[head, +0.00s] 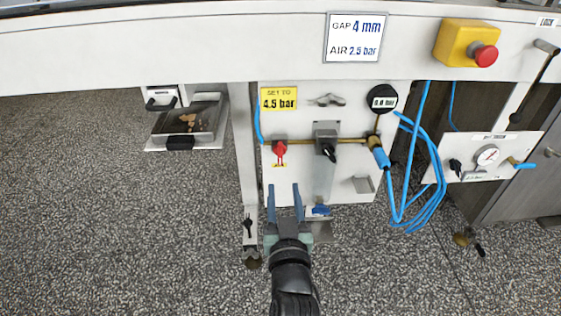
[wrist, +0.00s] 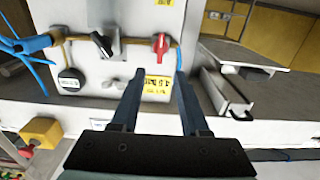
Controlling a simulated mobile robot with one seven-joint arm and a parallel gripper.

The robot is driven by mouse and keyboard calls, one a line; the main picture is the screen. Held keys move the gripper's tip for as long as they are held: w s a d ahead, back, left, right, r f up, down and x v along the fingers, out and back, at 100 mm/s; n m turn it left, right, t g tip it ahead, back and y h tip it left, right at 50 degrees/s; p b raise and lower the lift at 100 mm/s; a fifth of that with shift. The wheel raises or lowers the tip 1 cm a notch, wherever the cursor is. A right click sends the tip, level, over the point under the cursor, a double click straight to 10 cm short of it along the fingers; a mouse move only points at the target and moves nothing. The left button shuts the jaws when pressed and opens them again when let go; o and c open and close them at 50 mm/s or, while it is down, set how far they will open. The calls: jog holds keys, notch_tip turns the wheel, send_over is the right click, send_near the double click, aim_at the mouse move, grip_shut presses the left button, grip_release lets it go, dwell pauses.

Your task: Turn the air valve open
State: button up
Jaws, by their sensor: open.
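A red valve handle (head: 280,148) sits on the brass pipe at the left of the white panel (head: 350,184), its lever hanging down. It also shows in the wrist view (wrist: 161,44). A black-handled valve or knob (head: 327,149) on a grey bracket is to its right, also in the wrist view (wrist: 101,43). A round black gauge (head: 383,98) seems to read 0.0 bar. My gripper (head: 283,190) is open and empty, below the red handle in the head view and apart from it. In the wrist view its fingertips (wrist: 160,76) point towards the panel.
A yellow label (head: 278,98) reads 4.5 bar. Coiled blue hoses (head: 428,205) hang at the panel's right. A yellow box with a red button (head: 468,43) is on the beam above. A tray (head: 188,125) stands left. A second gauge panel (head: 490,168) is right.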

aim_at(280, 154)
jog(key=w+b, duration=0.4)
jog(key=w, duration=0.7)
jog(key=shift+w, duration=0.4)
jog(key=shift+c, duration=0.2)
grip_shut()
